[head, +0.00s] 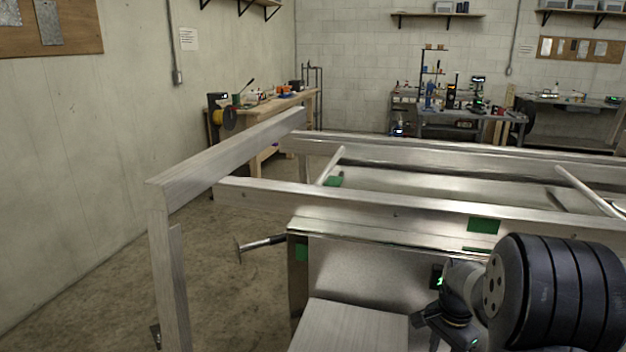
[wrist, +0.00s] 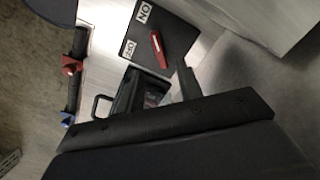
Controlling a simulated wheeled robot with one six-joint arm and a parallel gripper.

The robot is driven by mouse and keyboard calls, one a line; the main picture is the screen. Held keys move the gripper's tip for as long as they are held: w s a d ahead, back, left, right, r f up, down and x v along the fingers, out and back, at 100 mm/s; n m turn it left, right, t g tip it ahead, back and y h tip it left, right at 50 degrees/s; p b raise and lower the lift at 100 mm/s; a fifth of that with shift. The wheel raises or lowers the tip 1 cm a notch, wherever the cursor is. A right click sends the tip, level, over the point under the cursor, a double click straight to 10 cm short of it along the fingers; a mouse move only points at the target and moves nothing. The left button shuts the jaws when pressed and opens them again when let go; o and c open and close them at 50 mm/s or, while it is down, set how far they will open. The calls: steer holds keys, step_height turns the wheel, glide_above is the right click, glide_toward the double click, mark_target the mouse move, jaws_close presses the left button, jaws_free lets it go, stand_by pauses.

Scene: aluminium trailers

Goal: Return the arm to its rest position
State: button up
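My arm shows at the lower right of the head view, with a thick black ribbed link (head: 555,290) nearest the camera and smaller grey joints beside it. Its dark far end is partly cut off by the bottom edge. In the wrist view my gripper (wrist: 157,72) shows as two dark fingers standing apart, with a wide black bar below them. I see nothing held between the fingers. The aluminium trailer frame (head: 360,200) lies behind and left of the arm in the head view.
A black board (wrist: 150,40) with white labels and a red item (wrist: 158,50) lies beyond the fingers. A dark bar with red (wrist: 72,66) and blue parts is at left. A metal upright (head: 170,270) stands left; a workbench (head: 265,115) is behind.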

step_height(320, 180, down, 7)
steer(key=shift+s+f, duration=0.1)
steer(key=shift+n, duration=0.3)
steer(key=n, duration=0.4)
steer(key=n+p, duration=0.1)
steer(key=n, duration=0.3)
steer(key=shift+n, duration=0.4)
